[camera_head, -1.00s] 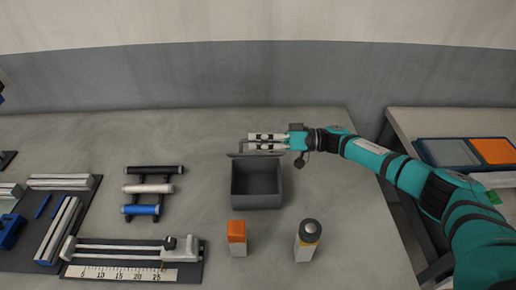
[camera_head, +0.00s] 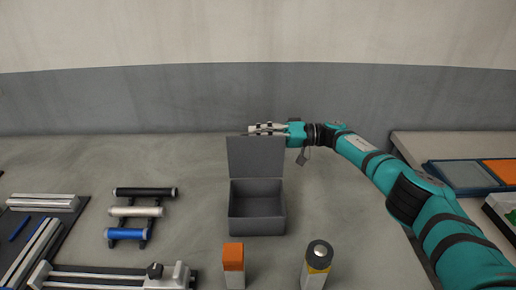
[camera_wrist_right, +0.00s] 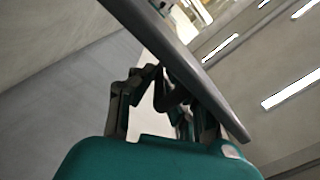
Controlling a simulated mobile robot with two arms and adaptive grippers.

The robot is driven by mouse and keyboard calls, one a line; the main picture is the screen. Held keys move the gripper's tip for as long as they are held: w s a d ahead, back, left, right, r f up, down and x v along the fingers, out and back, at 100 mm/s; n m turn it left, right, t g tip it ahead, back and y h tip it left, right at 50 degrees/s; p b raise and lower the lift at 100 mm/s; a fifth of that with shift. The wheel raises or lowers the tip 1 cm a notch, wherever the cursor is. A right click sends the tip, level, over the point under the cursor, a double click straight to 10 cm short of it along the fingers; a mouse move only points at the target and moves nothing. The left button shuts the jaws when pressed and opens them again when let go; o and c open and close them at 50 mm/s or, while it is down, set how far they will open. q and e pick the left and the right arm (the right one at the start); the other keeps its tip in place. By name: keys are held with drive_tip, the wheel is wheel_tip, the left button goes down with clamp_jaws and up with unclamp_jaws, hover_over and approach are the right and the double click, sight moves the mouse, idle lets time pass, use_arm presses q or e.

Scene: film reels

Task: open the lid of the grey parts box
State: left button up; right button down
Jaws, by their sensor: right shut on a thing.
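The grey parts box (camera_head: 257,226) stands on the bench in the middle of the head view, its empty inside showing. Its lid (camera_head: 256,158) stands up at the box's back edge, with its inner face towards me. My right gripper (camera_head: 258,129) is at the lid's top edge, reaching in from the right and partly hidden behind it. In the right wrist view the lid (camera_wrist_right: 195,68) crosses as a dark slanting slab at the fingers (camera_wrist_right: 160,88), and the gripper is shut on it. The exact contact is partly hidden. My left gripper is out of view.
A rack of rollers (camera_head: 135,212) and a ruled rail device (camera_head: 110,275) lie left. A side table with a tray (camera_head: 465,176) is right. Bench behind the box is clear.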

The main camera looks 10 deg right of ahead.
drive_tip(key=shift+w+d+b, duration=0.15)
drive_tip(key=shift+w+b, duration=0.15)
drive_tip(key=shift+w, duration=0.3)
drive_tip(key=c, duration=1.4)
unclamp_jaws()
drive_tip(key=shift+w+f, duration=0.1)
drive_tip(key=shift+w, duration=0.1)
drive_tip(key=shift+d, duration=0.15)
drive_tip(key=s+d, duration=0.2)
drive_tip(key=d, duration=0.9)
drive_tip(key=shift+s+f, duration=0.25)
drive_tip(key=shift+s, duration=0.1)
drive_tip(key=shift+d, duration=0.1)
